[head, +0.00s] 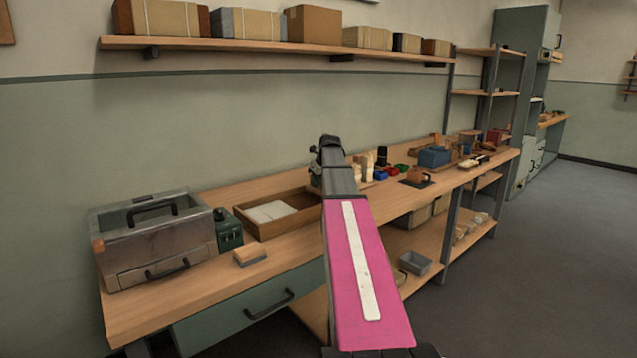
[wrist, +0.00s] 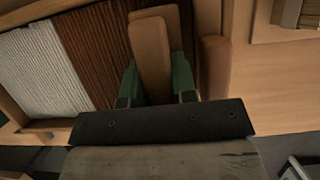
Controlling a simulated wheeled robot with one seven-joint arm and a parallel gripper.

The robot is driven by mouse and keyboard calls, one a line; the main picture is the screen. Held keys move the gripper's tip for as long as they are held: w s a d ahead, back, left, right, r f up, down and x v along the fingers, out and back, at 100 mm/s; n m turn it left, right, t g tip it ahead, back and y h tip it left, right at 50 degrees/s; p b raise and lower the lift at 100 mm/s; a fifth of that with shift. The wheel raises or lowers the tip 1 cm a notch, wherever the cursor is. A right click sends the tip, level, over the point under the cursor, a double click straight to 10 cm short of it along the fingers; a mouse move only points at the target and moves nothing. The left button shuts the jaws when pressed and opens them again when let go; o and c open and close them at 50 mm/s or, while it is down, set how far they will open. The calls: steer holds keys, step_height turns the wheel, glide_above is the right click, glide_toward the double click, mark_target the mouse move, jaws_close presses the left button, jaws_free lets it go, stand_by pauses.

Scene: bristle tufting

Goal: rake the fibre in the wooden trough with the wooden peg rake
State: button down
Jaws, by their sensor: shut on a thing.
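The wooden trough (head: 290,224) stands on the bench in the head view, with pale fibre (head: 268,211) showing in its left part; my arm hides its right end. In the wrist view, pale corded fibre (wrist: 38,72) lies at the left and reddish-brown fibre (wrist: 88,45) beside it, inside the trough's wooden rim (wrist: 12,108). My gripper (wrist: 157,82) has green fingers shut on a brown wooden piece, apparently the handle of the wooden peg rake (wrist: 152,50), over the brown fibre side. The rake's pegs are hidden, so I cannot tell if they touch the fibre.
Small bins, a blue box (head: 434,157) and tools crowd the bench to the right. A shelf with boxes (head: 165,18) hangs above.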

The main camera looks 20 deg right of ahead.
steer(key=s+a, duration=0.3)
steer(key=a, duration=0.6)
steer(key=s+a, duration=0.3)
steer(key=a, duration=0.6)
steer(key=s+a, duration=0.3)
steer(key=a, duration=0.6)
steer(key=shift+a, duration=0.3)
steer(key=shift+d, duration=0.1)
steer(key=w+d, duration=0.3)
steer(key=d, duration=0.6)
steer(key=w+d, duration=0.3)
steer(key=d, duration=0.6)
steer(key=w+d, duration=0.3)
steer(key=d, duration=0.7)
steer(key=shift+w, duration=0.1)
steer(key=shift+a, duration=0.1)
steer(key=s+a, duration=0.3)
steer(key=a, duration=0.6)
steer(key=s+a, duration=0.3)
steer(key=a, duration=0.6)
steer(key=s+a, duration=0.3)
steer(key=a, duration=0.7)
